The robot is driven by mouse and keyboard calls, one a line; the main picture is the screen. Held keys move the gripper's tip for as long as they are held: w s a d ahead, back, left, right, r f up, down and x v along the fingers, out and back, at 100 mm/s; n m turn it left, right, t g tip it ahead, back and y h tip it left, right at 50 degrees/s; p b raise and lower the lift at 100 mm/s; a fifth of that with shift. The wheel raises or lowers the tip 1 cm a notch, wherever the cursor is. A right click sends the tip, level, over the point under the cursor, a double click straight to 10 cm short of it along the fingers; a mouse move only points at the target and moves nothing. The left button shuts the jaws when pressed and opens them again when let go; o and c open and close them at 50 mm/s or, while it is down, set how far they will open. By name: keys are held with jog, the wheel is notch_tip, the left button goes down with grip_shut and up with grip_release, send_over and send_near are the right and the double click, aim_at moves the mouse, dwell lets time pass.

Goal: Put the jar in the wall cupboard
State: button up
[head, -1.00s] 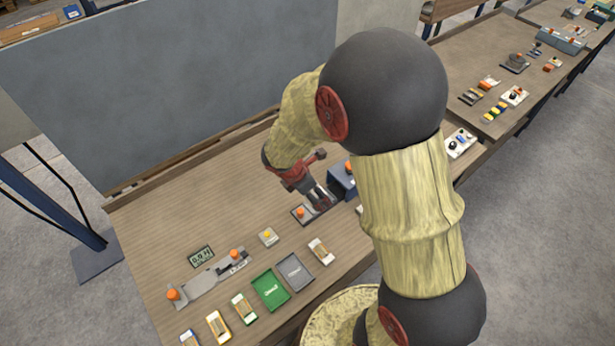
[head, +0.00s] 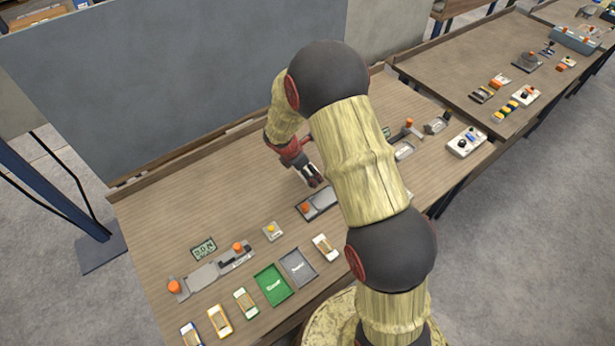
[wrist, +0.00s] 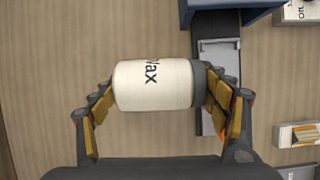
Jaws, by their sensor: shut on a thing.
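The jar (wrist: 152,85) is white with a dark lid and dark lettering that reads "Wax". It lies crosswise in the wrist view, its lid to the right. My gripper (wrist: 160,98) is shut on it, one finger at the base and the other at the lid. In the head view my gripper (head: 314,180) is over the middle of the near bench, and I cannot make out the jar there. I cannot make out a wall cupboard in either view.
The bench (head: 160,223) holds a green tray (head: 273,285), a grey tray (head: 298,267) and several small devices along its front. A large grey panel (head: 150,90) stands behind it. In the wrist view, a blue box (wrist: 232,8) is at the upper right, close to the jar.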

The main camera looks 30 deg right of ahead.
jog(key=shift+w+f+b, duration=0.15)
jog(key=shift+f+b, duration=0.05)
jog(key=shift+f, duration=0.65)
jog(key=shift+w+f+b, duration=0.1)
jog(key=shift+f+b, duration=0.1)
jog(key=shift+f, duration=0.65)
jog(key=shift+f, duration=0.2)
jog(key=o, duration=1.3)
jog(key=shift+s, duration=0.1)
jog(key=shift+o, duration=0.8)
jog(key=shift+r, duration=0.1)
